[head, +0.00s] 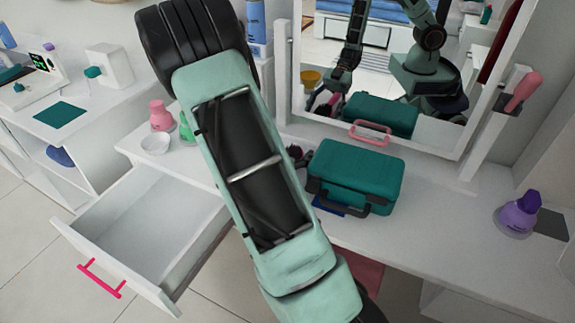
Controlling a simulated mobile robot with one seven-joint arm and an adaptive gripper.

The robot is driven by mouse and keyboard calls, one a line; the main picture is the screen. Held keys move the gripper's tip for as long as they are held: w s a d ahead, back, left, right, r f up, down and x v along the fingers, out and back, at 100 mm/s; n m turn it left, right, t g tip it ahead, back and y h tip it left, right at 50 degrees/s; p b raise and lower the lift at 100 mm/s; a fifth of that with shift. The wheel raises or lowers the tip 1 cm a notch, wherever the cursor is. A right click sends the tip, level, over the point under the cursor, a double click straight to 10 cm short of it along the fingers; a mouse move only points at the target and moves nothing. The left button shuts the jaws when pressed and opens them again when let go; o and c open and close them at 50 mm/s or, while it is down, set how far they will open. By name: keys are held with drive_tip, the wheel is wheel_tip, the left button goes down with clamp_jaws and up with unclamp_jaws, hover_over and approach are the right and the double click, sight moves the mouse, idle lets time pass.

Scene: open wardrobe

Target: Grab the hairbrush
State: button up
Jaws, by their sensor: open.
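No hairbrush shows clearly. A small dark shape with a purplish tint (298,156) sits on the white dressing table, left of the green case, partly hidden behind my arm; I cannot tell whether it is the hairbrush or part of my gripper. A pink item with a rounded head (524,90) stands in a holder at the mirror's right side; its kind is unclear. My arm crosses the middle of the view and hides my gripper directly. In the mirror, my gripper (322,97) shows small, pointing down, open, near a small pink thing.
The dressing table (450,215) carries a green case (355,172) with a dark handle and a purple bottle (519,213). The mirror (400,60) rises behind. An open, empty drawer (150,225) juts out at left. Pink bottle (161,115) and white bowl (156,143) stand above it.

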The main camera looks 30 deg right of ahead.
drive_tip(key=shift+w+d, duration=0.1)
drive_tip(key=shift+d, duration=0.1)
drive_tip(key=c, duration=1)
drive_tip(key=shift+a+f, duration=0.1)
drive_tip(key=c, duration=0.3)
